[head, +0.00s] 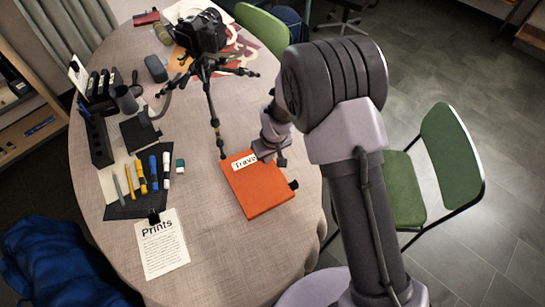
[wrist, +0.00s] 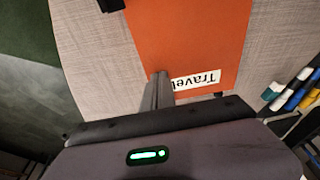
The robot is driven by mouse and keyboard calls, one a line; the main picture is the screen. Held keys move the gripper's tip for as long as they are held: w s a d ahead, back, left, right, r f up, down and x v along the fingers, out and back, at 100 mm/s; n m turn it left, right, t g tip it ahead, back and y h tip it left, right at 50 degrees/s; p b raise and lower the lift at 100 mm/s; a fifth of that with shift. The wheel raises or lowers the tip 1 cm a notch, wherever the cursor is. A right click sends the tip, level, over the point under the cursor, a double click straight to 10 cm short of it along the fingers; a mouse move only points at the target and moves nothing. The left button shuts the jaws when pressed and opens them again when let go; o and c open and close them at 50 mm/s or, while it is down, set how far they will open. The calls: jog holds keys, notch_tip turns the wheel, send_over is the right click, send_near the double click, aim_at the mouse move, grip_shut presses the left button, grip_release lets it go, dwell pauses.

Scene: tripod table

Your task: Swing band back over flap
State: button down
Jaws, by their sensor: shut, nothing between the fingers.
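An orange folder (head: 258,193) with a white "Travel" label (head: 243,162) lies flat on the table. The folder (wrist: 190,35) and the upside-down label (wrist: 197,79) also show in the wrist view. A small black piece (head: 293,185) sits at the folder's right edge; a black piece also shows in the wrist view (wrist: 110,4). I cannot tell whether it is the band, and no band is clearly seen across the flap. My gripper (head: 268,154) is over the folder's far edge by the label, shut and empty. Its fingers (wrist: 159,88) show beside the label; contact is unclear.
A camera on a tripod (head: 205,45) stands behind, one leg reaching close to the folder. Several markers (head: 147,172) lie on a dark mat to the left. A clipped "Prints" sheet (head: 162,248) lies at front left. A green chair (head: 405,190) stands right of the table.

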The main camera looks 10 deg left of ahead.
jog(key=shift+s+a+f, duration=0.1)
jog(key=shift+f, duration=0.2)
jog(key=shift+d+r, duration=0.2)
jog(key=shift+a, duration=0.1)
